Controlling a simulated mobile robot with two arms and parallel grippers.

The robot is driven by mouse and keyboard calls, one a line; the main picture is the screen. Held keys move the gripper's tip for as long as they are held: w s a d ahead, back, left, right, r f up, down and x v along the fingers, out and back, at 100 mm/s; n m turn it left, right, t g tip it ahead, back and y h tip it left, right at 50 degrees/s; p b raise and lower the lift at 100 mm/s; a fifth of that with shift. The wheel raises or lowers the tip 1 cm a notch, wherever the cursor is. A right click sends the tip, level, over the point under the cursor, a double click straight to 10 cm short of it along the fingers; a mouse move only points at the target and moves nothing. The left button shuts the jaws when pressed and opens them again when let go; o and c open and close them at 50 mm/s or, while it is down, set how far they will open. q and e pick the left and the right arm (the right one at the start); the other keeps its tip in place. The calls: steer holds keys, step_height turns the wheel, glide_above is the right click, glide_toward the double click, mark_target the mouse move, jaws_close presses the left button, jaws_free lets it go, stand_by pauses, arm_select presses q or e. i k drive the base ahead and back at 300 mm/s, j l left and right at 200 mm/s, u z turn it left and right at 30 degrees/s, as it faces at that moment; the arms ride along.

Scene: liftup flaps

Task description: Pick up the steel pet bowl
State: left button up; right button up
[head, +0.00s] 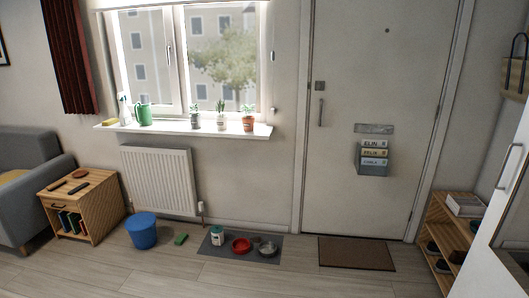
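The steel pet bowl (265,248) sits on a grey mat (217,247) on the floor, below the window and left of the door. A red bowl (241,245) stands just to its left on the same mat, and a white and green canister (217,236) stands further left. Something small seems to lie at the steel bowl, but it is too small to make out. Neither of my grippers shows in the head view.
A blue bucket (143,232) and a green block (181,239) are left of the mat. A brown doormat (356,254) lies before the door (345,200). A radiator (160,180) is behind; a shoe rack (437,240) stands right. The floor in front is clear.

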mark_target(267, 249)
steer(key=i+u, duration=0.45)
steer(key=i, duration=1.4)
